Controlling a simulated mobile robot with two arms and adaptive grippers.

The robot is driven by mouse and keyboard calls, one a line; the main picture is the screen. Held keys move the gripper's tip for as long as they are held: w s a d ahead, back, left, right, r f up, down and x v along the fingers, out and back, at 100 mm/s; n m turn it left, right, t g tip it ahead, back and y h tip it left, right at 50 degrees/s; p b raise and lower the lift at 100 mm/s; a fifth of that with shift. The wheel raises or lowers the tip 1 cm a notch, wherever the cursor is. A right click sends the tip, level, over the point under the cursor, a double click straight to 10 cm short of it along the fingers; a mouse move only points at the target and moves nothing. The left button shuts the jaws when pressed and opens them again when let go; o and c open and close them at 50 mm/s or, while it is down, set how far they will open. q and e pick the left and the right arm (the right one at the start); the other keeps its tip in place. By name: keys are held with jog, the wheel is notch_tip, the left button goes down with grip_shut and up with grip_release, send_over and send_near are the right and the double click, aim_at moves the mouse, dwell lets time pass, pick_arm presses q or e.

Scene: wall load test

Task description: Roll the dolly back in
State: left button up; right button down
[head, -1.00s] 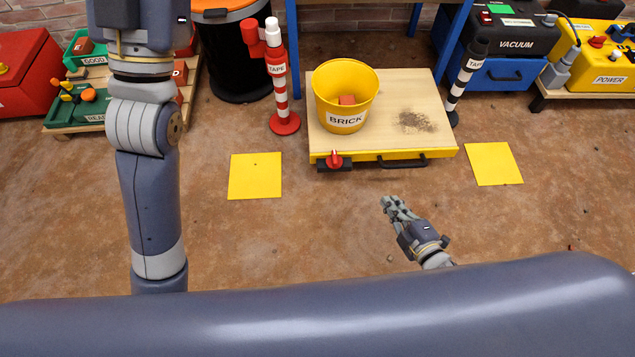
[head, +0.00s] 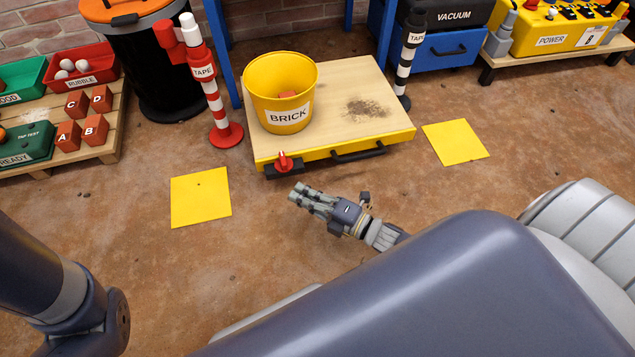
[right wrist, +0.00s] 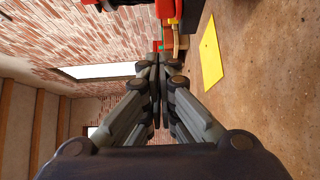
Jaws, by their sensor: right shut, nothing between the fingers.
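The dolly (head: 345,112) is a low wooden platform with a yellow front edge, standing on the floor between two tape posts. A black handle (head: 358,152) and a red knob (head: 284,162) are on its front. A yellow bucket marked BRICK (head: 281,92) stands on it at the left, with a red block inside; a dark smudge is to its right. My right gripper (head: 298,195) is shut and empty, above the floor in front of the dolly, near the red knob and apart from it. It also shows shut in the right wrist view (right wrist: 160,62). My left gripper is out of view.
Yellow floor squares lie at the left (head: 201,198) and right (head: 455,142) of the dolly. A red-white post (head: 214,95) and a black-white post (head: 406,65) flank it. A pallet with bins and lettered blocks (head: 95,128) is at left. Open floor lies in front.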

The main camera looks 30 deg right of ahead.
jog(key=w+b, duration=0.3)
jog(key=w, duration=0.3)
jog(key=shift+a, duration=0.2)
